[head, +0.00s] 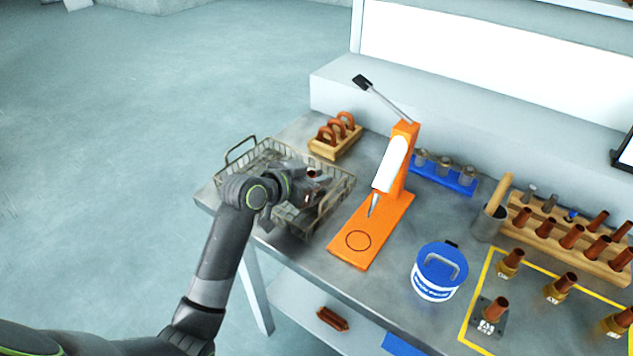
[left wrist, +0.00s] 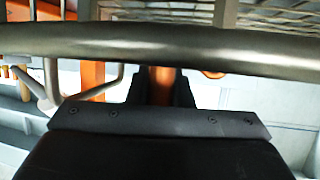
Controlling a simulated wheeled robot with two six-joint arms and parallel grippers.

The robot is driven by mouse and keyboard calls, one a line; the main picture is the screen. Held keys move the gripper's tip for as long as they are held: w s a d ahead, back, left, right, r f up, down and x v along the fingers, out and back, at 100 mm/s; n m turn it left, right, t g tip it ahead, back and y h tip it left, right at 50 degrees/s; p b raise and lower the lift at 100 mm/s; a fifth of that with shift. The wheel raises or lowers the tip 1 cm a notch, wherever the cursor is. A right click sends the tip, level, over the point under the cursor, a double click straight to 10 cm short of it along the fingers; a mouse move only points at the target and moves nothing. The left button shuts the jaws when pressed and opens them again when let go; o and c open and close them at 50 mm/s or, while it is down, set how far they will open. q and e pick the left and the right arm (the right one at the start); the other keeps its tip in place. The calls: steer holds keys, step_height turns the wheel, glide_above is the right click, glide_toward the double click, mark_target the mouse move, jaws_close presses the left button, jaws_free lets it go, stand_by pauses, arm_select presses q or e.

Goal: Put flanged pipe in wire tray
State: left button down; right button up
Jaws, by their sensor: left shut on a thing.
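The wire tray (head: 335,203), a grey mesh basket with a raised handle, sits at the table's left end. My left gripper (head: 309,192) is inside or just over it, at its right half. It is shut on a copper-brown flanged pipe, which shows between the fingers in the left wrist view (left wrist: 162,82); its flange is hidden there. A thick grey bar crosses close in front of that camera. Other flanged pipes, brown with brass-coloured bases, stand by the yellow-outlined area, one (head: 509,262) near its upper left corner. My right gripper is not in view.
An orange press (head: 370,232) with a lever stands close right of the tray. A wooden holder with copper rings (head: 336,138) is behind it. A blue-and-white tub (head: 438,272), a blue rack (head: 443,176) and a wooden rack of pipes (head: 570,238) are further right.

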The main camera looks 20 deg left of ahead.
arm_select(q)
steer(key=shift+f, duration=0.75)
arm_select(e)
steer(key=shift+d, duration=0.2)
arm_select(q)
steer(key=shift+f, duration=0.1)
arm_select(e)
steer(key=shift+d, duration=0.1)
arm_select(q)
steer(key=c, duration=1.3)
jaws_free()
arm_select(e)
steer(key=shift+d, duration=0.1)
arm_select(q)
steer(key=shift+s, duration=0.1)
steer(key=v, duration=1.2)
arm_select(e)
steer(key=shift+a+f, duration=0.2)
